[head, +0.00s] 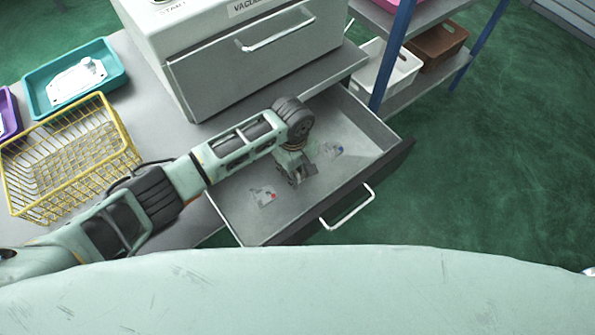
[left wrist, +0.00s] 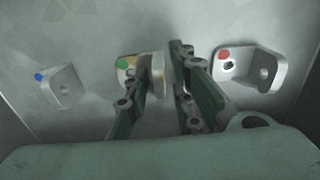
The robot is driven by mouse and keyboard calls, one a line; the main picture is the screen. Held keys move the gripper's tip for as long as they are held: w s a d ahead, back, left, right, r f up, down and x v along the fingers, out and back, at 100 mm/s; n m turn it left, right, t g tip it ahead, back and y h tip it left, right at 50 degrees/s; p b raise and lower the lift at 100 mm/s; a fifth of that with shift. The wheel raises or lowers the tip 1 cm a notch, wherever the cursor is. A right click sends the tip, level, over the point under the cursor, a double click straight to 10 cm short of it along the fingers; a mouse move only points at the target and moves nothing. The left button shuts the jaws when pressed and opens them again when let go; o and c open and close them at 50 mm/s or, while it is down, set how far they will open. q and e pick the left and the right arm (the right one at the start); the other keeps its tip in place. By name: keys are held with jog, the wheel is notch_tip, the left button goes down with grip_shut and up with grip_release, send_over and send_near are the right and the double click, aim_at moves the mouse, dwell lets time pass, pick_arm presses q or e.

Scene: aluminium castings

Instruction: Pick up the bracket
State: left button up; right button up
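Three small grey angle brackets lie in the open drawer. In the left wrist view, the green-dotted bracket (left wrist: 158,76) is in the middle, the blue-dotted bracket (left wrist: 62,88) at left and the red-dotted bracket (left wrist: 250,68) at right. Contact cannot be made out. My right gripper is not in view.
The drawer (head: 228,212) has raised walls around my gripper and a front handle (head: 348,208). A yellow wire basket (head: 68,160) and a teal tray (head: 112,55) are at left. A shelf with bins (head: 388,70) is at right.

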pick_arm(q)
grip_shut()
jog(key=shift+r, duration=0.1)
jog(key=shift+r, duration=0.5)
notch_tip(320, 180, up, 3)
jog(key=shift+f, duration=0.15)
jog(key=s+d+r, duration=0.1)
jog(key=d+r, duration=0.6)
jog(key=d, duration=0.4)
jog(key=shift+s+d+r+b, duration=0.15)
jog(key=shift+s+d+b, duration=0.15)
jog(key=shift+b, duration=0.15)
